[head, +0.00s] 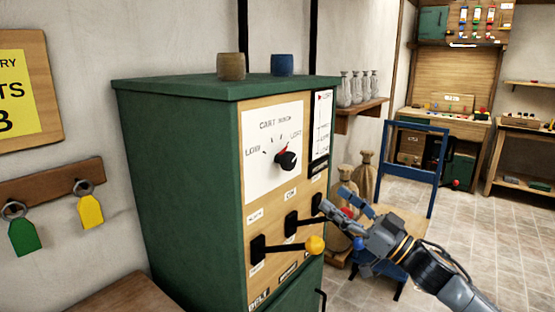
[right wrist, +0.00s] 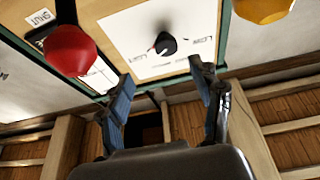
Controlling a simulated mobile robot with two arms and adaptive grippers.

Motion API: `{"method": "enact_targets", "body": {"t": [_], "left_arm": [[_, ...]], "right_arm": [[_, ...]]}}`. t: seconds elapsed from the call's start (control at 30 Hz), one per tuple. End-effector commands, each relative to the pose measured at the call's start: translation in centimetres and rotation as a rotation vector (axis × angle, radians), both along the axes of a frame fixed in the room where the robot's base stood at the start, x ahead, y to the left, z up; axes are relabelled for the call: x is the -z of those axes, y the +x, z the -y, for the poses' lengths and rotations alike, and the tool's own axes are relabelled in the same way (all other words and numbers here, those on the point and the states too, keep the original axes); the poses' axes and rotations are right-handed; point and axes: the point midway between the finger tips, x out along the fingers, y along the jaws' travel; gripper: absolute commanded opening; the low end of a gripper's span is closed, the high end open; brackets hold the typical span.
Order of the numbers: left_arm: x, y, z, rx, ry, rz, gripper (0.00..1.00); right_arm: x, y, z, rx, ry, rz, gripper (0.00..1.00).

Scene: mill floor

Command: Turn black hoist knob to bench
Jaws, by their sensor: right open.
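The black knob (head: 286,160) sits on a white dial plate (head: 262,130) on the front of a green cabinet (head: 180,170). A red mark shows near the knob's top, and worded ticks surround it; the small lettering is hard to read. The knob also shows in the right wrist view (right wrist: 166,44), beyond my fingertips. My right gripper (head: 348,205) is in front of the cabinet, below and to the right of the knob. In the right wrist view (right wrist: 161,78) its two fingers are apart with nothing between them. My left gripper is not in view.
Below the dial are levers, one with a yellow ball (head: 315,244) and one with a red ball (right wrist: 70,50), close to my right gripper. Two cups (head: 231,66) stand on the cabinet top. A blue-framed chair (head: 418,128) stands behind my right arm. Tiled floor (head: 480,235) is free at right.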

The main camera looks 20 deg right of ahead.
Motion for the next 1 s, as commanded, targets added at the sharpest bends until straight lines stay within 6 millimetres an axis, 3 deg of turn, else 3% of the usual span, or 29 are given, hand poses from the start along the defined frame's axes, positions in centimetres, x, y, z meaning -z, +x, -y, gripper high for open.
{"method": "enact_targets", "body": {"t": [0.27,0.6,1.0], "left_arm": [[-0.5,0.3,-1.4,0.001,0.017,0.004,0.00],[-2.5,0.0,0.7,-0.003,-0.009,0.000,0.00],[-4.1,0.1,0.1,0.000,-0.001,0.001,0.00]], "right_arm": [[-1.6,0.2,-1.0,-0.022,0.001,0.014,0.65],[-4.1,4.5,-4.3,-0.021,0.003,0.015,0.65],[-6.1,9.1,-7.9,-0.020,0.001,0.012,0.65]]}}
